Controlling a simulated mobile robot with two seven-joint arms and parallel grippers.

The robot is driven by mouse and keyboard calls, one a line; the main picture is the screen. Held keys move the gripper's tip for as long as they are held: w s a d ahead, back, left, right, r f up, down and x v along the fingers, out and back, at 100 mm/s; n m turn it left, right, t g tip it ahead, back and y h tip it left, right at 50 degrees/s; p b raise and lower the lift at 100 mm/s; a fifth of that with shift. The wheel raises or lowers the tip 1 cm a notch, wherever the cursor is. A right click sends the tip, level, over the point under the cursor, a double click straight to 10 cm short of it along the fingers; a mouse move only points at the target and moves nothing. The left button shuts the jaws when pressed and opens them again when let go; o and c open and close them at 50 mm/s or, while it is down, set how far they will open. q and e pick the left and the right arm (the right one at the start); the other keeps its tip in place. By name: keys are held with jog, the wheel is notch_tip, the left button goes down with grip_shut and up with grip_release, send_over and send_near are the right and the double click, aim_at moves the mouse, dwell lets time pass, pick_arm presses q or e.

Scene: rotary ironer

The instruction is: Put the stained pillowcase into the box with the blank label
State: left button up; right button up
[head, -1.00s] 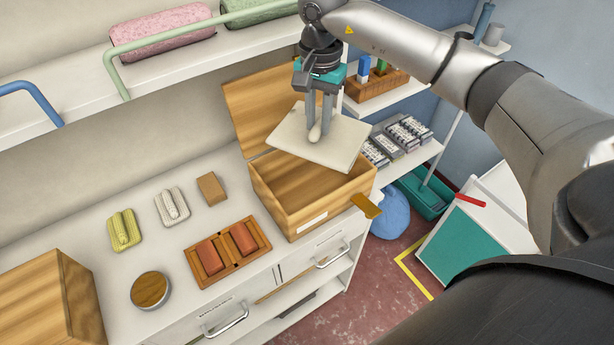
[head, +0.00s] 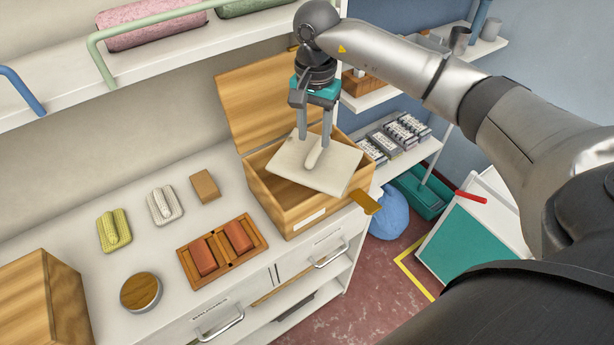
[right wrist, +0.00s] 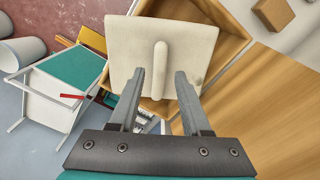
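The box front bears a white label (head: 309,219) with no writing that I can see. My right gripper (head: 315,142) is above the pillowcase, its fingers spread either side of the ridge and apart from it. In the right wrist view the pillowcase (right wrist: 190,42) lies beyond the open fingers (right wrist: 160,80). My left gripper is out of view.
The box lid (head: 265,100) stands open behind. A shelf with towels overhangs the back.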

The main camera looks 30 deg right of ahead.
aim_at(313, 153)
jog(key=shift+o, duration=0.6)
jog(key=shift+r, duration=0.2)
notch_tip(313, 153, up, 15)
jog(key=shift+f, duration=0.15)
